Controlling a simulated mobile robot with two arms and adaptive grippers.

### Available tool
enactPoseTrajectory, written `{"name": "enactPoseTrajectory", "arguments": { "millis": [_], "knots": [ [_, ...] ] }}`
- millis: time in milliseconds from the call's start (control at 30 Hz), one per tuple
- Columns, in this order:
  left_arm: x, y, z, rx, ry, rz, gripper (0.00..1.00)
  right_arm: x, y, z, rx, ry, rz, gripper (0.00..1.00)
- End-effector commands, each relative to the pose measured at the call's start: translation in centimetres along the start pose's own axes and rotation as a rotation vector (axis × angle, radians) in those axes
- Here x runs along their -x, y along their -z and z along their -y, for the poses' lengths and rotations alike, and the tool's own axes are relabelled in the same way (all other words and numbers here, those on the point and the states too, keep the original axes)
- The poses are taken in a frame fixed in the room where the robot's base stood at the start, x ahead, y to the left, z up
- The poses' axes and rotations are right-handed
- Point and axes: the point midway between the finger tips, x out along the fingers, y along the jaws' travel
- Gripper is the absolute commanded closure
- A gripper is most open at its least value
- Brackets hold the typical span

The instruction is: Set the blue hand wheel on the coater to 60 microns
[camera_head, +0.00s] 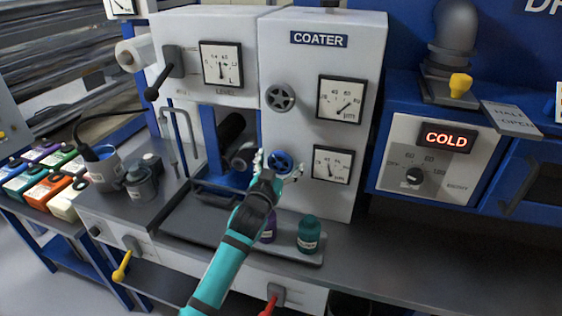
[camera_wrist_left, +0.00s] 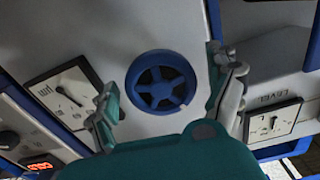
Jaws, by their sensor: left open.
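The white coater (camera_head: 319,40) carries the blue hand wheel (camera_head: 281,161) low on its front. The wheel also shows face-on, with its spokes, in the left wrist view (camera_wrist_left: 161,82). My left gripper (camera_head: 277,167) is open in front of it, with one finger to either side of the wheel; I cannot tell whether they touch it. A dial (camera_head: 332,165) sits right of the blue wheel. Its needle points up and slightly left; the numbers are too small to read surely. My right gripper is not in view.
A grey hand wheel (camera_head: 281,97) and a second dial marked µm (camera_head: 341,99) sit above. A teal bottle (camera_head: 309,234) and a partly hidden purple bottle (camera_head: 268,231) stand below on a tray. A dark roller (camera_head: 231,128) is left of the wheel.

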Motion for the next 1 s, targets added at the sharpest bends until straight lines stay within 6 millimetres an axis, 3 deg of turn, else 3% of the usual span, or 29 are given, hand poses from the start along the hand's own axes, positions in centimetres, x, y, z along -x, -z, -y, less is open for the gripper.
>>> {"name": "enactPoseTrajectory", "arguments": {
  "millis": [400, 833, 1000],
  "knots": [
    [-0.77, 0.01, 0.01, 0.000, 0.000, -0.001, 0.11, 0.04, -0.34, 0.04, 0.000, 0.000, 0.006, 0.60],
    [-0.74, 0.00, -0.01, 0.000, 0.000, 0.000, 0.66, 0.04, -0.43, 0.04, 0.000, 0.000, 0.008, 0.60],
    [-0.74, -0.01, 0.00, 0.000, 0.000, 0.000, 0.67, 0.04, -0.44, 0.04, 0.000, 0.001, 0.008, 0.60]
  ]
}}
